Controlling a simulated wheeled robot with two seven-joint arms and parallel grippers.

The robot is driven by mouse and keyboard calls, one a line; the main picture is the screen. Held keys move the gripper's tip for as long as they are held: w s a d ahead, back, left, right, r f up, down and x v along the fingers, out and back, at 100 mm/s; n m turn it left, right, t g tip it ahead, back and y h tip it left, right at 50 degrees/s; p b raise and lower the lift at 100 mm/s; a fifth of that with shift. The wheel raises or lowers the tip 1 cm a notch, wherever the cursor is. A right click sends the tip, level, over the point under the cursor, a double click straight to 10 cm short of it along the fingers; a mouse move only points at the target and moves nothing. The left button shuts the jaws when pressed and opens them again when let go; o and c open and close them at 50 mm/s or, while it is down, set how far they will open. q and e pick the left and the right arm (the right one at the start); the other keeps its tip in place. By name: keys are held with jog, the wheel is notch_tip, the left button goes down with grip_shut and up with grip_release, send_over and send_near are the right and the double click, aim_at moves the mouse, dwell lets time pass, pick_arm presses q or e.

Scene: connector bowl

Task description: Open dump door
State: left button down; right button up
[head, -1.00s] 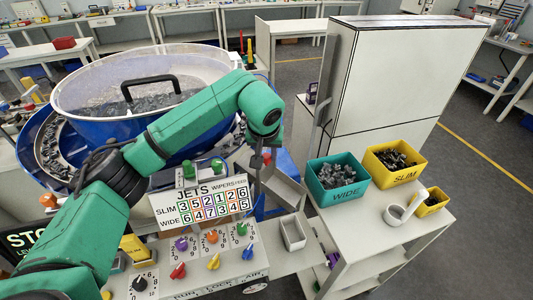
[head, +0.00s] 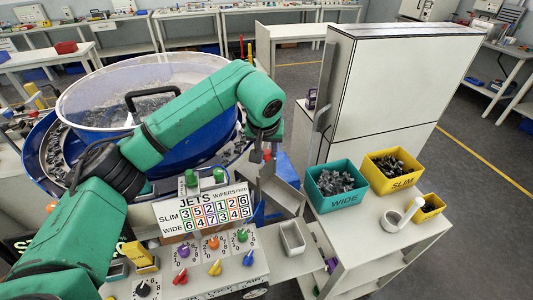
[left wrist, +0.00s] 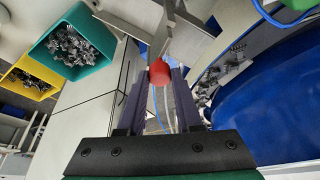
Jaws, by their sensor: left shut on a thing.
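A red knob (left wrist: 160,72) sits between the two fingers of my left gripper (left wrist: 160,86) in the left wrist view. My left gripper (head: 266,148) is shut on this knob, which shows small and red just below the fingers in the head view (head: 267,156). A grey metal chute (head: 281,187) with a sloping plate lies just below and right of the gripper. The knob appears joined to grey metal parts at the chute; the exact door edge and how far it stands open cannot be told. My right gripper is not in view.
The blue feeder bowl (head: 190,138) with a clear lid is left, partly behind my arm. A control panel with a JETS sign (head: 204,208) is in front. A teal WIDE bin (head: 336,201) and yellow SLIM bin (head: 394,183) stand right. A small grey tray (head: 292,238) lies below the chute.

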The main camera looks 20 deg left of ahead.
pick_arm(q)
jog(key=c, duration=0.6)
grip_release()
jog(key=b+v, duration=0.3)
jog(key=v, duration=1.1)
jog(key=shift+s+r, duration=0.15)
jog(key=shift+r, duration=0.05)
